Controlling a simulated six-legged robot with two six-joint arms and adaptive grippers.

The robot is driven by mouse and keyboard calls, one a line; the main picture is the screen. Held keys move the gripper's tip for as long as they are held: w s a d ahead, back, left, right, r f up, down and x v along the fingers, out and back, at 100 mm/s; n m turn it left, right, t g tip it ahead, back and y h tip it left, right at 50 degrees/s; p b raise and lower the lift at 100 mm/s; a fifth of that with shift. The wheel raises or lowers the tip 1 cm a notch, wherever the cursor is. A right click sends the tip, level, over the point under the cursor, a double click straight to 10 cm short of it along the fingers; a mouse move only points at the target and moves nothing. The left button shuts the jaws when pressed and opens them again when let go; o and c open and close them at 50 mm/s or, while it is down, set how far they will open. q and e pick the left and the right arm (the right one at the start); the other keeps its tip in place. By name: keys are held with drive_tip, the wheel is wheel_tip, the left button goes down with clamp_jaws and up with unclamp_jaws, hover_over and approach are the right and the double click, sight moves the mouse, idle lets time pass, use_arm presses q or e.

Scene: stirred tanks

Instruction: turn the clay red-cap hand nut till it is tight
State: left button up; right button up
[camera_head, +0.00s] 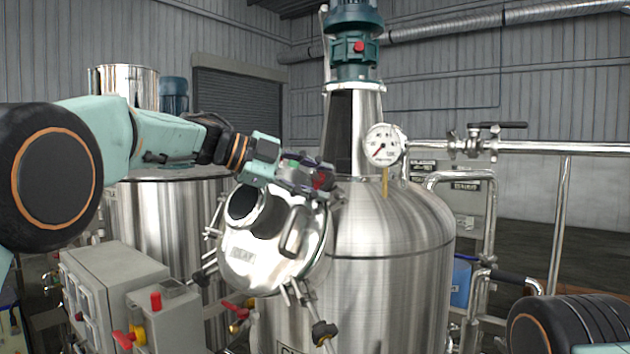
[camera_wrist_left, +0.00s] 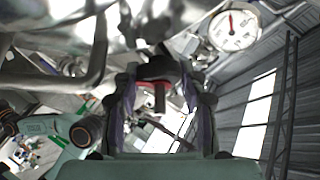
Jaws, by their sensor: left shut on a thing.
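The clay red-cap hand nut (camera_head: 321,179) is at the upper right rim of the round steel manway lid (camera_head: 258,262) on the tank. My left gripper (camera_head: 316,180) reaches in from the left and is shut on it. My right gripper is not in view.
Other hand nuts with dark knobs (camera_head: 323,333) stand around the lid. A pressure gauge (camera_head: 383,144) is to the right of my gripper. The motor column (camera_head: 354,120) rises behind. Grey control boxes (camera_head: 115,290) stand at lower left. A pipe with a valve (camera_head: 480,145) runs right.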

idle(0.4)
use_arm(q)
drive_tip(key=o, duration=1.2)
drive_tip(key=shift+s+d, duration=0.1)
drive_tip(key=shift+c, duration=0.2)
drive_tip(key=shift+a+r, duration=0.1)
drive_tip(key=shift+a, duration=0.3)
drive_tip(key=v, duration=1.1)
drive_tip(key=shift+s+a+r, duration=0.1)
drive_tip(key=shift+r, duration=0.05)
